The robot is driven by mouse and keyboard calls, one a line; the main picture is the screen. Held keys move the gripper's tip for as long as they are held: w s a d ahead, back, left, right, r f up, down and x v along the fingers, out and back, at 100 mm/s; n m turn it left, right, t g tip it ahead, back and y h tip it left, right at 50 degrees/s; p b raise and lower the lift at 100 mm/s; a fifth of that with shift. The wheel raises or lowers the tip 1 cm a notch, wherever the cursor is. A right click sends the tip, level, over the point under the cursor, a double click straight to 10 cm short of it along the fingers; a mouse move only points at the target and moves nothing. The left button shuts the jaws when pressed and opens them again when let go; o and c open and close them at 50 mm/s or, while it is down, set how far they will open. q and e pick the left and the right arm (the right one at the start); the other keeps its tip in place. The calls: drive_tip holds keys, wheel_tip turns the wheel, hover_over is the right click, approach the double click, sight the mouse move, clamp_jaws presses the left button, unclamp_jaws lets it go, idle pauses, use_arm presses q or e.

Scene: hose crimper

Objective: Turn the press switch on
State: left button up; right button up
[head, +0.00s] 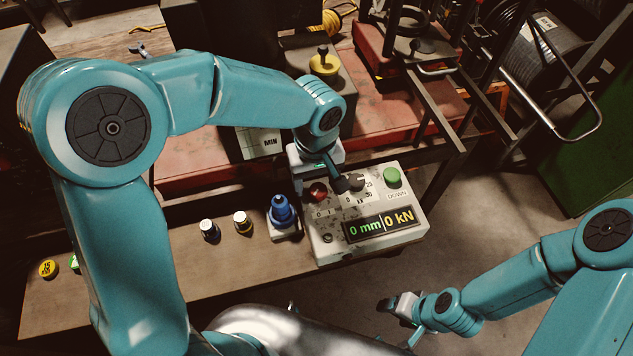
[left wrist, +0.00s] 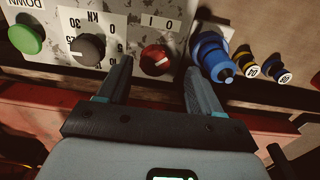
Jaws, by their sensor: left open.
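The press control box (head: 327,238) is a pale, scuffed panel, with its display (head: 380,224) lit at 0 mm and 0 kN. The red rotary switch (head: 318,191) is at the box's upper left, by a 0 and 1 label. It also shows in the left wrist view (left wrist: 155,60), where its exact pointing is hard to read. My left gripper (head: 319,182) is open above the panel; in the left wrist view its fingertips (left wrist: 156,72) stand either side of the switch, with no clear contact. My right gripper (head: 400,318) hangs low, away from the box; its opening is unclear.
A dark grey dial (left wrist: 86,49) and a green DOWN button (head: 392,177) sit beside the switch on the panel. A blue fitting (head: 281,211) stands just left of the box. Small capped pieces (head: 242,222) stand along the bench (head: 150,260).

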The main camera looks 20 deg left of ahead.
sight(319, 189)
use_arm(q)
drive_tip(key=f, duration=0.3)
drive_tip(key=shift+w+d, duration=0.35)
drive_tip(key=shift+w, duration=0.05)
drive_tip(key=shift+a, duration=0.1)
drive_tip(key=shift+s+a+r, duration=0.15)
drive_tip(key=shift+s, duration=0.15)
drive_tip(key=shift+w, duration=0.2)
drive_tip(key=c, duration=1.1)
drive_tip(key=shift+o, duration=0.2)
